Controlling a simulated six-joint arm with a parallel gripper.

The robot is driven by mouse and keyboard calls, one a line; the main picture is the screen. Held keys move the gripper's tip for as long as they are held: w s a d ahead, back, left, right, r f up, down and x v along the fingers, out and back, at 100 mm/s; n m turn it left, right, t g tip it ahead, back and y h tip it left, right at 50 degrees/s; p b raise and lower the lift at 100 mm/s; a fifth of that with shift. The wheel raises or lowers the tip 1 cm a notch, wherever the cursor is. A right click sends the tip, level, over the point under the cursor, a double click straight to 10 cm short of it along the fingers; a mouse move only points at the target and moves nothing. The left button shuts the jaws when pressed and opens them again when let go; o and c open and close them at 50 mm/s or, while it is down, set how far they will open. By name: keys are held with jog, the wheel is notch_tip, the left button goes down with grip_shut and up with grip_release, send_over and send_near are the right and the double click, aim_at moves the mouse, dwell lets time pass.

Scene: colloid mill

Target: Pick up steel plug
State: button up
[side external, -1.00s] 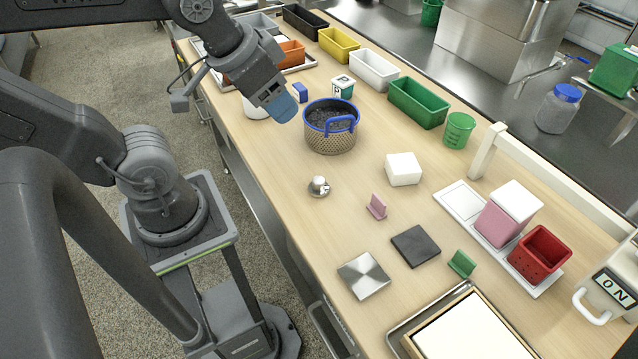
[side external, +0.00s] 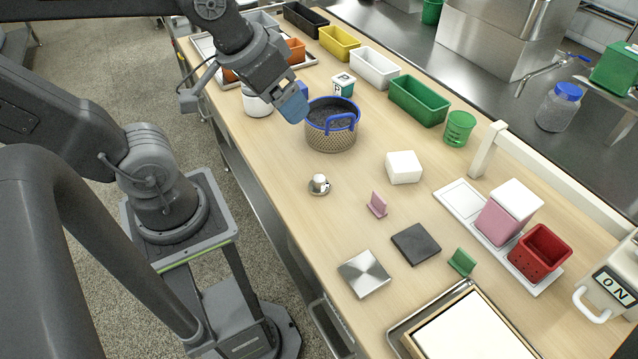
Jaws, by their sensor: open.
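The steel plug (side external: 319,183) is a small, shiny metal piece with a round flange. It stands on the wooden table near the front edge, in front of the mesh basket. My gripper (side external: 295,106) has blue fingertips and is empty. It is above the table, up and to the left of the plug, and beside the left rim of the basket in the picture. The gap between the fingers is hard to see from this side.
A mesh basket (side external: 331,136) with a blue rim and handle stands behind the plug. A white block (side external: 403,167), a pink stand (side external: 377,204), a dark plate (side external: 416,244) and a steel plate (side external: 364,273) lie to the right. The table around the plug is clear.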

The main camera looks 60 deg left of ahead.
jog(key=w+a+f+n+g, duration=0.25)
jog(key=w+f+n, duration=0.35)
jog(key=n, duration=0.3)
jog(key=n+g+y, duration=0.1)
jog(key=n+g, duration=0.2)
jog(key=n, duration=0.7)
send_near(320, 178)
jog(key=f, duration=0.3)
jog(key=s+f, duration=0.1)
jog(key=f, duration=0.1)
jog(key=shift+a+f, duration=0.1)
jog(key=shift+f, duration=0.15)
jog(key=shift+w+a+f, duration=0.15)
jog(key=shift+a+f, duration=0.05)
jog(key=shift+f, duration=1.15)
jog(key=shift+w+a+f, duration=0.1)
jog(key=shift+a+f, duration=0.1)
jog(key=shift+f, duration=1.2)
jog(key=c, duration=1.1)
jog(key=shift+o, duration=0.2)
jog(key=shift+r, duration=0.1)
